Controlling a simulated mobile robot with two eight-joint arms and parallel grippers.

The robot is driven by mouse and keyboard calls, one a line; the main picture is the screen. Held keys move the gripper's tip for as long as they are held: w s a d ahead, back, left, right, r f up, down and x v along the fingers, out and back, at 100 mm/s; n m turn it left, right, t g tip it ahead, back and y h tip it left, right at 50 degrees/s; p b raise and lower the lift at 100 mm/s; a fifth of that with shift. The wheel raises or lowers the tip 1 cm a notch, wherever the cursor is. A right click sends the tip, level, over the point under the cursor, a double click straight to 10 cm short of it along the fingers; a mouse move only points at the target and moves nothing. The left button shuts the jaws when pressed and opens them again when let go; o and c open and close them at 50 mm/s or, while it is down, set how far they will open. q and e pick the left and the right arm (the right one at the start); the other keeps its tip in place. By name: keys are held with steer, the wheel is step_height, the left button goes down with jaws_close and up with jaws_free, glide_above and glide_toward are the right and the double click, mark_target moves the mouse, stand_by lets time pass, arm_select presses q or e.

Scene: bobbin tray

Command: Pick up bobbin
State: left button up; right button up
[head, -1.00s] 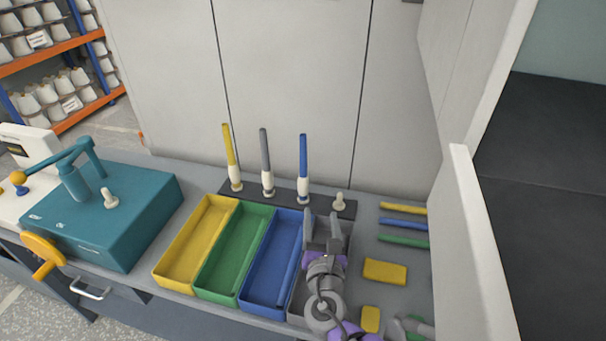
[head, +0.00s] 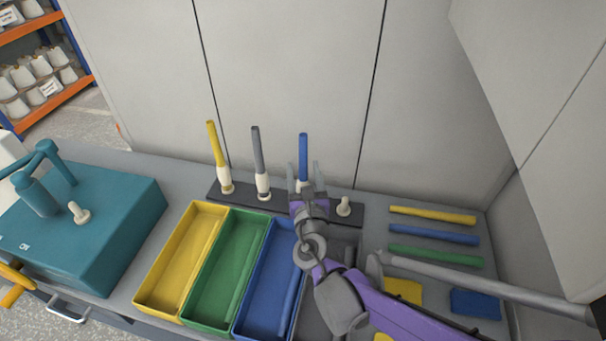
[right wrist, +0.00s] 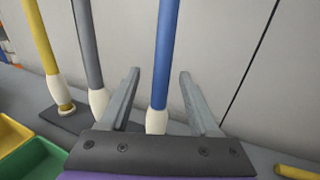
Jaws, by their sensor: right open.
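A blue bobbin (head: 303,158) stands upright on the dark rack (head: 330,205) at the back of the bench. A grey bobbin (head: 259,160) and a yellow bobbin (head: 218,157) stand upright to its left. My right gripper (head: 304,170) is open, its two fingers on either side of the blue bobbin's lower part. In the right wrist view the blue bobbin (right wrist: 167,60) rises between the open fingers (right wrist: 160,80), with a gap visible on both sides. Its cream base is partly hidden behind the gripper. My left gripper is not in view.
Yellow (head: 140,290), green (head: 195,300) and blue (head: 243,310) trays lie in front of the rack. A short empty peg (head: 344,206) is at the rack's right. Loose yellow, blue and green rods (head: 433,215) lie right. A teal machine (head: 95,225) stands left.

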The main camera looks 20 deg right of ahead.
steer(key=x, duration=0.5)
steer(key=shift+w+d, duration=0.15)
jaws_close()
